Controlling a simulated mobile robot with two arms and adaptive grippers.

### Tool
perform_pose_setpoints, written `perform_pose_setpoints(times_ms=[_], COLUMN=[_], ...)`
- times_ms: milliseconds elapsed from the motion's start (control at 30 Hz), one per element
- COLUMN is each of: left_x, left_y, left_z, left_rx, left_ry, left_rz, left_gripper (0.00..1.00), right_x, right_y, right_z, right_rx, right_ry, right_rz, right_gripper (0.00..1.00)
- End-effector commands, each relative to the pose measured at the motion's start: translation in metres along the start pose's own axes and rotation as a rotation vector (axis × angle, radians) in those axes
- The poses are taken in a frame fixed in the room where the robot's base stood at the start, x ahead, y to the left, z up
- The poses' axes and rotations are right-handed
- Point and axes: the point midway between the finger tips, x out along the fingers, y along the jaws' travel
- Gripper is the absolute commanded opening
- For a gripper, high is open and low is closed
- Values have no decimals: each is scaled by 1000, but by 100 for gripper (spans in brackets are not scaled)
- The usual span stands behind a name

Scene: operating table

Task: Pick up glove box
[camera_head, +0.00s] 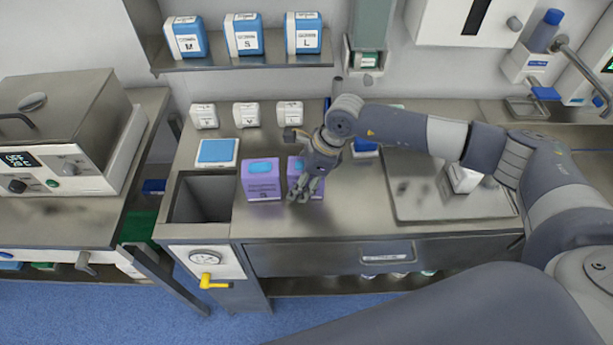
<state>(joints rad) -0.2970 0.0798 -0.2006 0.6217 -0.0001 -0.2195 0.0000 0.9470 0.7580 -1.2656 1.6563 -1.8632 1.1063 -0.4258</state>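Two purple boxes with blue tops stand side by side on the steel counter, left of its middle. The left purple box (262,181) is in full view, with dark print on its front. The right purple box (317,186) is partly hidden behind my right gripper (303,195). That gripper points down at the front of the right box, with its fingers apart. I cannot tell whether they touch the box. Blue-and-white boxes marked M (186,37), S (243,35) and L (303,33) stand on the wall shelf. My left gripper is not in view.
An open bin recess (203,197) lies left of the purple boxes, with a blue-and-white box (217,152) behind it. Small white boxes (246,114) line the back. A metal tray (440,207) lies to the right, below my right arm. The counter front is clear.

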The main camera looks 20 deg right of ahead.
Motion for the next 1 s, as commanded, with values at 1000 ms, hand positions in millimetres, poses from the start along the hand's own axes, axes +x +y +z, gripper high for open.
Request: perform_pose_setpoints(times_ms=[1000], left_x=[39], left_y=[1], left_z=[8], left_rx=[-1], left_ry=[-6], left_rz=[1], left_gripper=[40], right_x=[-34], right_y=[45], right_z=[11], right_rx=[-6], right_ry=[-2], right_rz=[1], right_gripper=[18])
